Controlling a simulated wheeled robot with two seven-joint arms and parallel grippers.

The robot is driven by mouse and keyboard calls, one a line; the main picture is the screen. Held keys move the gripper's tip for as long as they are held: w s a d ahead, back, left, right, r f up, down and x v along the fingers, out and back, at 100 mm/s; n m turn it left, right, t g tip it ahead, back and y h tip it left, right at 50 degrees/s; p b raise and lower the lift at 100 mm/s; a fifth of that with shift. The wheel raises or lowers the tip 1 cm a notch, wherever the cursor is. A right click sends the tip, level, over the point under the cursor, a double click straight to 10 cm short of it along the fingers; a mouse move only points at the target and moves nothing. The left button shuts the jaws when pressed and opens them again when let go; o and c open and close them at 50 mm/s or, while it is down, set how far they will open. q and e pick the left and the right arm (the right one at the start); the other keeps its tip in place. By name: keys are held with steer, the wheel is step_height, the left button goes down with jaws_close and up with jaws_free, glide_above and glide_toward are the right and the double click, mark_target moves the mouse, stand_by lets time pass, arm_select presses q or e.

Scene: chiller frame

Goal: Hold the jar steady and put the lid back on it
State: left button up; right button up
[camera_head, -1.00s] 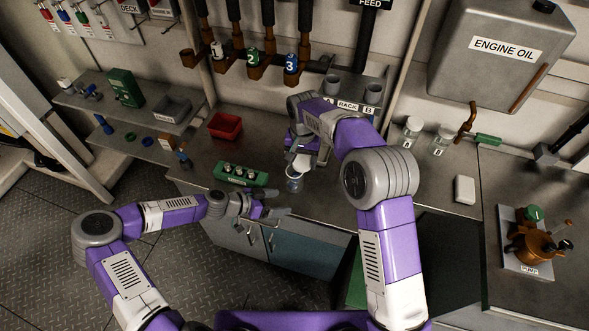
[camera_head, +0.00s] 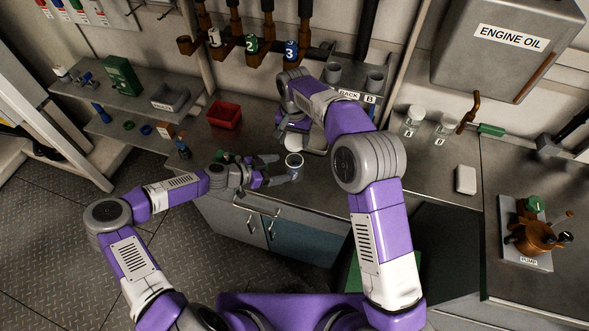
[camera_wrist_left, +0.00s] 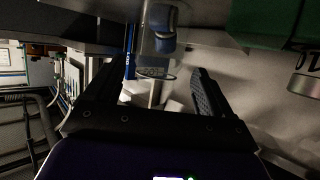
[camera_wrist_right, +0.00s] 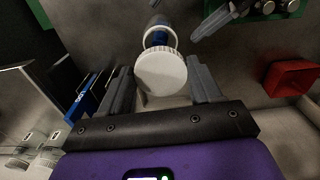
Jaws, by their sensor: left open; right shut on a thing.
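The jar (camera_head: 294,164) is a small clear container with a blue band, standing upright and open on the bench. It also shows in the right wrist view (camera_wrist_right: 158,35), just past the lid. My left gripper (camera_head: 281,170) is open, low beside the jar, with its fingers pointing at it from the left; I cannot tell whether they touch it. In the left wrist view the jar (camera_wrist_left: 156,45) shows ahead between the finger lines. My right gripper (camera_wrist_right: 160,88) is shut on the round white lid (camera_wrist_right: 161,72), apart from the jar and slightly behind it.
A green vial holder (camera_wrist_right: 262,8) stands close to the left gripper, mostly hidden by it in the head view. A red bin (camera_head: 224,114) is behind left. A rack with cups (camera_head: 374,84) stands behind the right arm. Glass jars (camera_head: 413,120) stand further right.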

mark_target(296, 165)
arm_select(q)
steer(key=x, duration=0.8)
steer(key=shift+a, duration=0.1)
steer(key=c, duration=1.2)
arm_select(e)
steer(key=shift+f, duration=2.55)
